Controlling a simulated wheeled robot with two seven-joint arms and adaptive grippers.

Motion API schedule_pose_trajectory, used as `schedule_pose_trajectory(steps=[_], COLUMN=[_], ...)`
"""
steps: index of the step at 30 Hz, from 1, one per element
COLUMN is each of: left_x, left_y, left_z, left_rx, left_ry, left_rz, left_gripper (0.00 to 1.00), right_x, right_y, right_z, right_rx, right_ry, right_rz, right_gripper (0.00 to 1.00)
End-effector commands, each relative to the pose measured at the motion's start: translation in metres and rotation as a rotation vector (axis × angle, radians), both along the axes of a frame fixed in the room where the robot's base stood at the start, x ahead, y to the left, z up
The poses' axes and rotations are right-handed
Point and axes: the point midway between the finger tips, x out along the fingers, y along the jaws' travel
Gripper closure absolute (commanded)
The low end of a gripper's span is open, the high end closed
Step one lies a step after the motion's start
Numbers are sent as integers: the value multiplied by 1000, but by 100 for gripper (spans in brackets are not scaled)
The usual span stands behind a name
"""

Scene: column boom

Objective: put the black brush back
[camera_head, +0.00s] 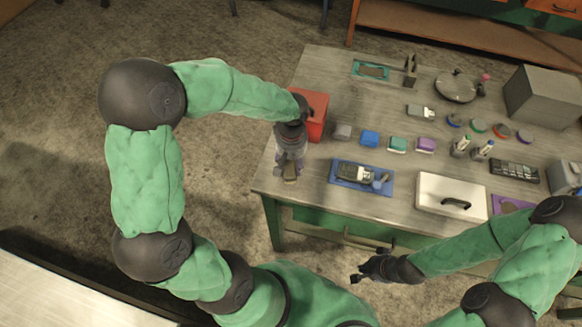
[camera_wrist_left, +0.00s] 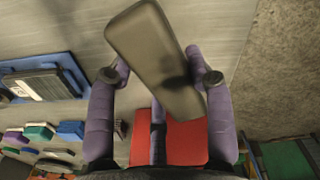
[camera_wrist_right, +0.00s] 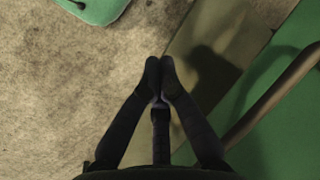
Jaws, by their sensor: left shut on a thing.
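My left gripper (camera_head: 289,164) is over the left end of the table, just in front of the red box (camera_head: 314,112). It is shut on a dark oblong thing, which looks like the black brush (camera_wrist_left: 152,42). In the left wrist view the brush sits tilted between the two purple-grey fingers; its underside is hidden. In the head view only a small dark end of it shows below the fingers. My right gripper (camera_head: 366,272) is empty in front of the table, its fingertips together in the right wrist view (camera_wrist_right: 159,68).
A blue mat (camera_head: 334,176) with a dark device lies right of the left gripper. Several small coloured blocks (camera_head: 397,144) stand in a row behind it. A white lidded box (camera_head: 451,193) is at the front edge. A teal tray (camera_head: 358,67) lies at the back.

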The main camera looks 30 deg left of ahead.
Motion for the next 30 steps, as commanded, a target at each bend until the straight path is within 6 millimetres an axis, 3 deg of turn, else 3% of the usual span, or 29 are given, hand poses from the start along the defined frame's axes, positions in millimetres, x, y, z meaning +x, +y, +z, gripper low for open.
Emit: schedule_pose_trajectory(steps=[6,19,20,22,30], left_x=[1,1,1,1,1], left_y=[2,2,1,1,1], left_z=[-33,-38,-38,-37,-37], left_rx=[-1,-1,0,0,0], left_ry=[3,1,1,1,1], left_rz=[1,1,1,1,1], left_gripper=[79,79,42,24,24], right_x=[0,0,0,0,0], right_y=[0,0,0,0,0], right_z=[-15,-18,-17,-17,-17], right_rx=[0,0,0,0,0], right_ry=[0,0,0,0,0], right_rz=[0,0,0,0,0], right_gripper=[100,100,100,100,100])
